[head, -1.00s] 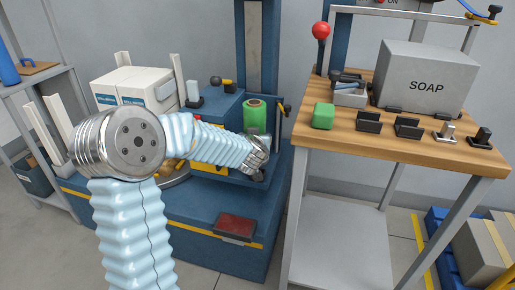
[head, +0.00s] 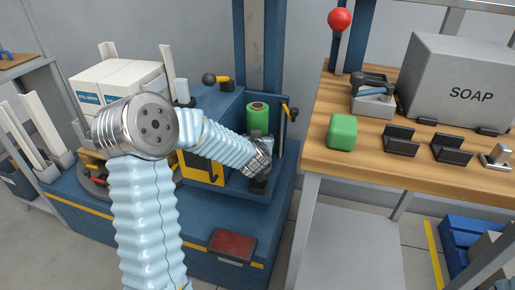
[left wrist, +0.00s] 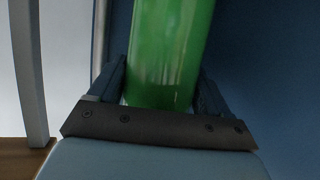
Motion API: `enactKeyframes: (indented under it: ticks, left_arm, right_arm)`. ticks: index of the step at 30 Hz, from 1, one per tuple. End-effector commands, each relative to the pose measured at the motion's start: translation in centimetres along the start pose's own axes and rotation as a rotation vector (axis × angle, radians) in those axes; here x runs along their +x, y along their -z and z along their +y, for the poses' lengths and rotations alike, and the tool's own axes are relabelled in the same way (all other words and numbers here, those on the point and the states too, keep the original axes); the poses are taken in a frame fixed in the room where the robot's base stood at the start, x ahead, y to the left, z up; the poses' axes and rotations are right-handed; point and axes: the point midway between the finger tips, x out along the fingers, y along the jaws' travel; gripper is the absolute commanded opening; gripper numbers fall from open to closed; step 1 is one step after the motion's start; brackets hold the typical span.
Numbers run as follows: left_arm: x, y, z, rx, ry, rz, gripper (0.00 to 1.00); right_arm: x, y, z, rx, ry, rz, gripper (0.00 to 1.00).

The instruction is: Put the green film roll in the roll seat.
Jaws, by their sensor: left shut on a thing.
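The green film roll (head: 258,119) stands upright, with a brown core showing at its top, in the head view at the blue wrapping machine's carriage (head: 225,105). My left gripper (head: 264,147) is at the roll's lower part, shut on it. In the left wrist view the green roll (left wrist: 168,50) rises between the two dark fingers of my left gripper (left wrist: 158,85). The roll's lower end is hidden by the gripper, so I cannot tell whether it touches a seat. No roll seat can be made out clearly. My right gripper is not in view.
Right of the machine is a wooden-topped bench (head: 360,165) with a green block (head: 342,132), black holders (head: 400,140), a grey bin (head: 373,103) and a SOAP box (head: 460,85). White cartons (head: 112,85) stand behind my arm. A yellow-tipped lever (head: 290,111) is right of the roll.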

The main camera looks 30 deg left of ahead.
Motion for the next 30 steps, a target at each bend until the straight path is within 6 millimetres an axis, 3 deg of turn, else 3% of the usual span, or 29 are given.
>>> enactKeyframes:
  ticks: [5, 15, 16, 18, 20, 30]
  left_arm:
    - [1.0, -2.4, 0.0, 0.001, -0.001, 0.0, 0.23]
    - [1.1, -2.7, 0.0, 0.0, -0.001, 0.003, 0.23]
    - [1.1, -2.7, 0.0, 0.0, -0.001, 0.0, 0.83]
    - [1.1, -2.7, 0.0, 0.0, -0.001, -0.001, 0.93]
    - [1.1, -2.7, 0.0, 0.0, -0.001, -0.001, 1.0]
    - [0.1, -2.5, 0.1, 0.001, -0.002, 0.001, 1.0]
  right_arm:
    - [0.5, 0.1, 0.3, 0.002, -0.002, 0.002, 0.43]
    - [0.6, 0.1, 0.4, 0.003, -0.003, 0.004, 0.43]
    - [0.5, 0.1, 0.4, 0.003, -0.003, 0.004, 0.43]
    - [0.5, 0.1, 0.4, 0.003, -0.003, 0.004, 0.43]
    - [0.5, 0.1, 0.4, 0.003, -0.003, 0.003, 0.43]
    - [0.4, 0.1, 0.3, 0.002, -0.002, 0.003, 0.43]
